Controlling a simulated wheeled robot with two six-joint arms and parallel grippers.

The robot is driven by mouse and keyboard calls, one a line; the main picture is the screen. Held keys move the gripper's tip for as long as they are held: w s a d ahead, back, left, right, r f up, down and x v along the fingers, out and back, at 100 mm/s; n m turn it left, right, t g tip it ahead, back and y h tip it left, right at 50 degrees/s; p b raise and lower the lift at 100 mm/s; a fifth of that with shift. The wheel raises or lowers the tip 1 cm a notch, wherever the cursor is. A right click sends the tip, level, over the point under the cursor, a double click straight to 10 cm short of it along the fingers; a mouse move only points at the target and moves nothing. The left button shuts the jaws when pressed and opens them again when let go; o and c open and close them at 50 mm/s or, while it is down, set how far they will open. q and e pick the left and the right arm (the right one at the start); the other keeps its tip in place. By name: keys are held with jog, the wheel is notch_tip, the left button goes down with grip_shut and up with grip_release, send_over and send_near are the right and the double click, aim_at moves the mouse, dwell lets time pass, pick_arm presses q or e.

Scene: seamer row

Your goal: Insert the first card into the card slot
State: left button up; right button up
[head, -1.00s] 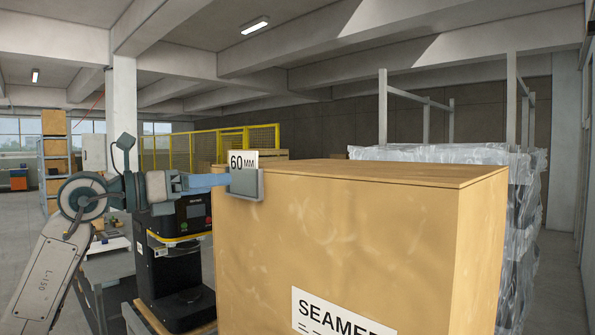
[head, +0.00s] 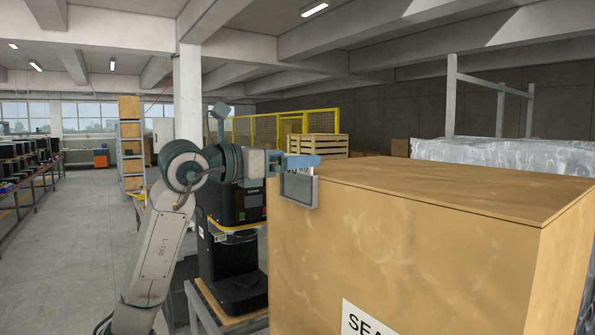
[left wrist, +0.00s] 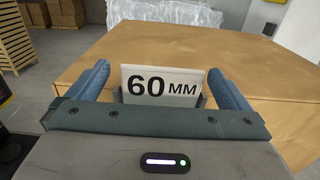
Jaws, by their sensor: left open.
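The white card (left wrist: 162,86) reads "60 MM" and stands upright in the grey card slot (head: 299,193) at the top corner of the large tan box. In the head view a finger covers most of the card. My left gripper (left wrist: 157,70) is open, with one blue finger on each side of the card. A gap shows between each finger and the card in the left wrist view. How deep the card sits is hard to tell. My right gripper is not in view.
The tan box (head: 430,235) fills the right foreground. A black machine (head: 230,240) with a yellow band stands beside my left arm. A wrapped stack (head: 510,155) and a wooden crate (head: 318,147) are behind. Open floor (head: 80,240) lies to the left.

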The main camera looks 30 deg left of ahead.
pick_arm(q)
jog(key=p+x, duration=0.2)
jog(key=x, duration=0.1)
jog(key=shift+w+d+r, duration=0.1)
jog(key=shift+d+r, duration=0.1)
jog(key=shift+d, duration=0.15)
jog(key=shift+w+d+f, duration=0.15)
jog(key=shift+w+f, duration=0.05)
jog(key=shift+w, duration=0.25)
jog(key=shift+s, duration=0.15)
jog(key=c, duration=0.9)
jog(key=shift+o, duration=0.2)
